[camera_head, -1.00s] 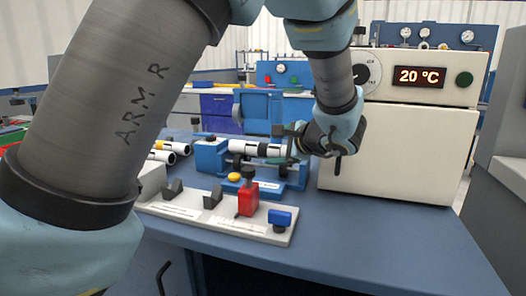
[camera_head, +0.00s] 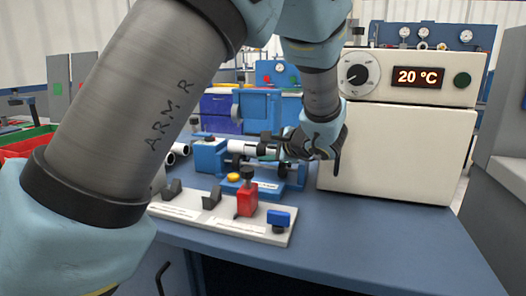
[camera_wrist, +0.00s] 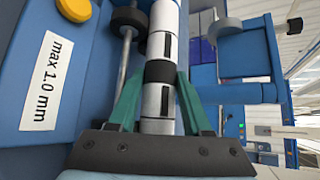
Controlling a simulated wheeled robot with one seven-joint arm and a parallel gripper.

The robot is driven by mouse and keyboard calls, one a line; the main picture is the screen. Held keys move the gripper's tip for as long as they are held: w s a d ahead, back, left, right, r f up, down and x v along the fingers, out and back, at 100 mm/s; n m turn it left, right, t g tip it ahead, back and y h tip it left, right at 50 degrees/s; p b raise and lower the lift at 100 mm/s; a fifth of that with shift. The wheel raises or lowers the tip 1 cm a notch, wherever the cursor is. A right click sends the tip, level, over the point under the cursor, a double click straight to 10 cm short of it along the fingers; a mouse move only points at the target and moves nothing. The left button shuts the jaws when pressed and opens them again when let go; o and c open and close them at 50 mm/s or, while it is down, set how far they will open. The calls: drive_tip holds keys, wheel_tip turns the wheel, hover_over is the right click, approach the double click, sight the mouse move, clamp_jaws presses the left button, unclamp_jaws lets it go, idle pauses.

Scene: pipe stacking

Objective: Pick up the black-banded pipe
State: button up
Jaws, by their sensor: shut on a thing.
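The black-banded pipe (camera_wrist: 160,100) is light grey and white with a black band. It also shows in the head view (camera_head: 240,147), lying roughly level at the blue roller fixture (camera_head: 212,156). My gripper (camera_wrist: 161,75) has its two green fingers on either side of the pipe, shut on it around the black band. In the head view my gripper (camera_head: 282,149) comes from the right and hides the pipe's right end. I cannot tell whether the pipe still touches the rollers.
Other white pipes (camera_head: 180,149) lie to the left, partly behind my arm. A pale rack (camera_head: 222,221) with a red block (camera_head: 246,203) and a blue knob (camera_head: 279,217) stands in front. A white oven (camera_head: 396,158) stands close on the right.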

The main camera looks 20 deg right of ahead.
clamp_jaws()
